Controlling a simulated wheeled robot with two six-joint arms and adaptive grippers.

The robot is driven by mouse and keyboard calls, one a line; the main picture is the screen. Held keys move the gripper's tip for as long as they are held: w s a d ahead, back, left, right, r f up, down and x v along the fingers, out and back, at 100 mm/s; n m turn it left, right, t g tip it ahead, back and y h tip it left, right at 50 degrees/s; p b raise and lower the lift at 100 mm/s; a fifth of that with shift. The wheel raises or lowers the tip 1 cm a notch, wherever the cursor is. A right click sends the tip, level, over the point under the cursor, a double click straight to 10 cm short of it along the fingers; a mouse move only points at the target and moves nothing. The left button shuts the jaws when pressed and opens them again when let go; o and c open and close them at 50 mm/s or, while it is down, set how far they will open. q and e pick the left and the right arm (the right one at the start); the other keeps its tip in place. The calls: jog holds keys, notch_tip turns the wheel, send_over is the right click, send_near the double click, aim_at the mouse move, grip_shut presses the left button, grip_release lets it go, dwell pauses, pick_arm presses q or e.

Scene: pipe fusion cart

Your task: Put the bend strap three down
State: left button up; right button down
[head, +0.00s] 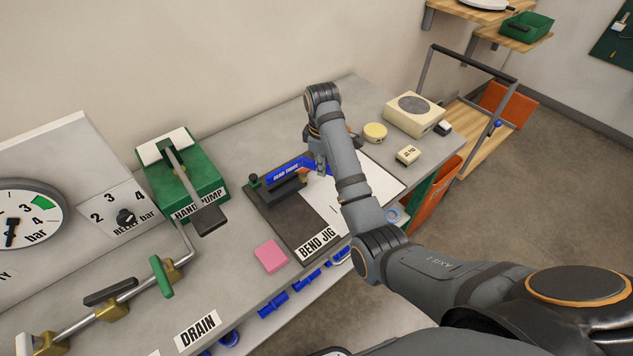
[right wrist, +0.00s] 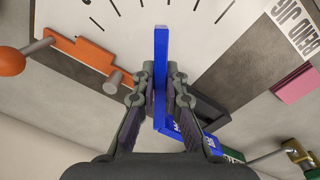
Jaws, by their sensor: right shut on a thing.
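The blue bend strap three (head: 284,174), marked "BEND THREE", is over the bend jig (head: 283,227), near a dark block (head: 284,192). My right gripper (head: 321,160) is shut on it, partly hidden by my own arm in the head view. In the right wrist view the fingers (right wrist: 161,92) close on both sides of the blue bar (right wrist: 161,50). The strap bends below the fingers, and its lettered leg runs to the lower right. I cannot tell whether the strap touches the jig. My left gripper is not in view.
A pink block (head: 270,256) lies left of the jig. The green hand pump (head: 185,180) stands further left. A yellow disc (head: 375,132), a small cream block (head: 408,155) and a cream box (head: 414,114) stand right. An orange lever (right wrist: 88,57) shows beside the fingers.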

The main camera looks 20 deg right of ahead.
aim_at(322, 185)
jog(key=shift+f, duration=0.9)
notch_tip(322, 185, down, 2)
jog(key=shift+f+p, duration=0.2)
jog(key=shift+p, duration=0.85)
jog(key=shift+f, duration=0.15)
jog(key=c, duration=1.4)
grip_release()
jog(key=shift+f, duration=0.1)
